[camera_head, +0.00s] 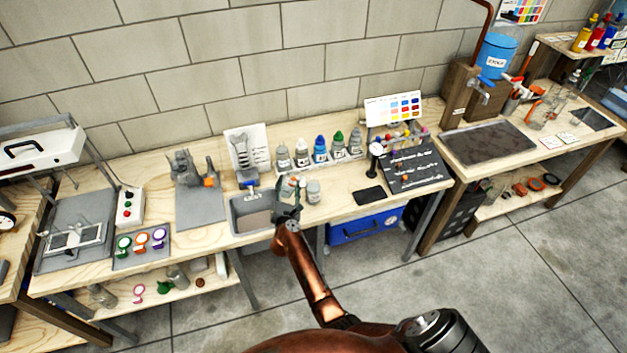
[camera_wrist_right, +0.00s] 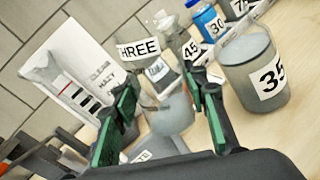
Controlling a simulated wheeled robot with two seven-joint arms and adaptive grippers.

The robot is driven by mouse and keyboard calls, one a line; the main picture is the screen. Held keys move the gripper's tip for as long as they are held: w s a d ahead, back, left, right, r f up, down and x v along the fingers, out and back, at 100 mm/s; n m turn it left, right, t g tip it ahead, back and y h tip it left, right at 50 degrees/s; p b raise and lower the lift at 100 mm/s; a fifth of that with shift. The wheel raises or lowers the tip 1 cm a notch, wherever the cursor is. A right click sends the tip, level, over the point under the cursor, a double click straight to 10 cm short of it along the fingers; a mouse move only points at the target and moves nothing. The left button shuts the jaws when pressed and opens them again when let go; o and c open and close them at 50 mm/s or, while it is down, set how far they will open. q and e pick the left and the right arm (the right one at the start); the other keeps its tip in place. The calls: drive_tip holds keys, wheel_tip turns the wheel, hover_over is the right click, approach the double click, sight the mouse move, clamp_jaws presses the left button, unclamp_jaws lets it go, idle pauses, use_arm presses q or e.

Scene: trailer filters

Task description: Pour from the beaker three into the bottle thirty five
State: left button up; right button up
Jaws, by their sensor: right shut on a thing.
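The clear glass beaker three (camera_wrist_right: 143,78), with a "THREE" label, is between the green-padded fingers of my right gripper (camera_wrist_right: 168,100). The right gripper is shut on it, and some greyish contents show low in the beaker. In the head view my right gripper (camera_head: 288,211) is at the front of the bench, by the right edge of the grey sink. The bottle thirty five (camera_wrist_right: 257,78), a clear jar with grey contents, stands upright on the bench just right of the beaker, apart from it. It also shows in the head view (camera_head: 313,192). My left gripper is not in view.
A row of labelled bottles (camera_head: 320,150) stands behind. The sink (camera_head: 246,226) is left of the gripper. A small black pad (camera_head: 369,196) and a dark board (camera_head: 415,171) lie to the right. Bare bench shows between the bottle and the black pad.

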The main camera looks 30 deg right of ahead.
sight(291, 179)
drive_tip(key=shift+s+d+r+m, duration=0.15)
drive_tip(key=shift+d+r+m, duration=0.15)
drive_tip(key=shift+m, duration=0.2)
wheel_tip(291, 179, up, 2)
drive_tip(key=shift+d+m+p, duration=0.15)
drive_tip(key=shift+m+p, duration=0.35)
drive_tip(key=shift+p, duration=0.55)
drive_tip(key=shift+s+d+r+m+p, duration=0.2)
drive_tip(key=shift+r+m+p, duration=0.1)
drive_tip(key=shift+r+m, duration=0.1)
drive_tip(key=shift+f+b, duration=0.35)
drive_tip(key=shift+f, duration=0.1)
drive_tip(key=shift+m, duration=0.7)
drive_tip(key=shift+r+m, duration=0.35)
drive_tip(key=shift+m, duration=0.05)
drive_tip(key=shift+a, duration=0.1)
drive_tip(key=shift+w+r+m+y, duration=0.1)
drive_tip(key=shift+r+m+y, duration=0.3)
drive_tip(key=shift+r+m, duration=0.6)
drive_tip(key=shift+r+m+p, duration=0.3)
drive_tip(key=shift+m+p, duration=0.1)
drive_tip(key=shift+m, duration=0.6)
idle(1.4)
